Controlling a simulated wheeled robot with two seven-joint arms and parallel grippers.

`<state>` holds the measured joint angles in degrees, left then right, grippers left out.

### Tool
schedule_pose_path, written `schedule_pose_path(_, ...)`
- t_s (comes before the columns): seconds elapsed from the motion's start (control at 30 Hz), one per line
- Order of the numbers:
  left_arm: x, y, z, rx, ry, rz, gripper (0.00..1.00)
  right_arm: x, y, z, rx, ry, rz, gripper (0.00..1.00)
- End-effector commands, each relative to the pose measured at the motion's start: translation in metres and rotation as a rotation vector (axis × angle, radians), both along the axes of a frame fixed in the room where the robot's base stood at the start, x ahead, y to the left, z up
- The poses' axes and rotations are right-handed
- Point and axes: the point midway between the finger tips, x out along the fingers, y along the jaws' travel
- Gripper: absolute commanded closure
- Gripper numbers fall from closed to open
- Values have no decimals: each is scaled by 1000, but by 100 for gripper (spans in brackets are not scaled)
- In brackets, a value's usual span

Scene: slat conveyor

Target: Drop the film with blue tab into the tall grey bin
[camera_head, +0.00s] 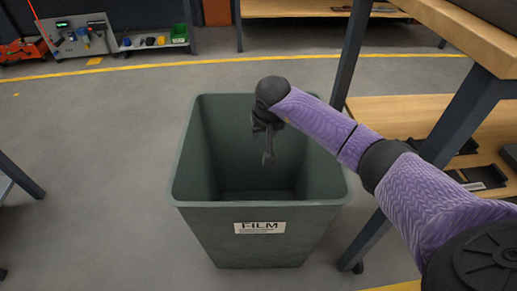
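The tall grey bin (257,214) stands on the floor in the middle of the view, open at the top, with a white FILM label (259,228) on its near side. My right gripper (269,157) hangs pointing down over the bin's opening, near its middle. Its fingers are small and dark against the bin's inside, and I cannot tell whether they are open or shut. I see no film with a blue tab in the gripper or in the visible part of the bin. My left gripper is out of view.
A wooden-topped table (480,40) with dark legs and a lower shelf (395,108) stands close to the bin's right side. Another bench (290,9) is at the back. Open floor lies left of the bin, with a dark leg (20,178) at the left edge.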

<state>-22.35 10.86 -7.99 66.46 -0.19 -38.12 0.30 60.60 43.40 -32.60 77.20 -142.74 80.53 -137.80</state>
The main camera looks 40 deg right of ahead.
Motion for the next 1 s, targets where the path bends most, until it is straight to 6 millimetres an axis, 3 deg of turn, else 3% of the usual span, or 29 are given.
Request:
schedule_pose_path(0.17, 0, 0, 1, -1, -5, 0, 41, 0, 0, 3, 0, -1, 0, 52)
schedule_pose_path(0.37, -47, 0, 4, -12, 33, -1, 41, -7, 3, 26, -1, -6, 1, 52)
schedule_pose_path(0.53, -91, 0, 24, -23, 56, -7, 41, -17, 9, 56, -2, -8, 1, 52)
schedule_pose_path(0.7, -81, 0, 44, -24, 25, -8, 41, -30, 16, 89, -2, -7, 1, 52)
schedule_pose_path(1.0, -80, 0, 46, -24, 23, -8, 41, -34, 19, 91, 0, 1, 0, 52)
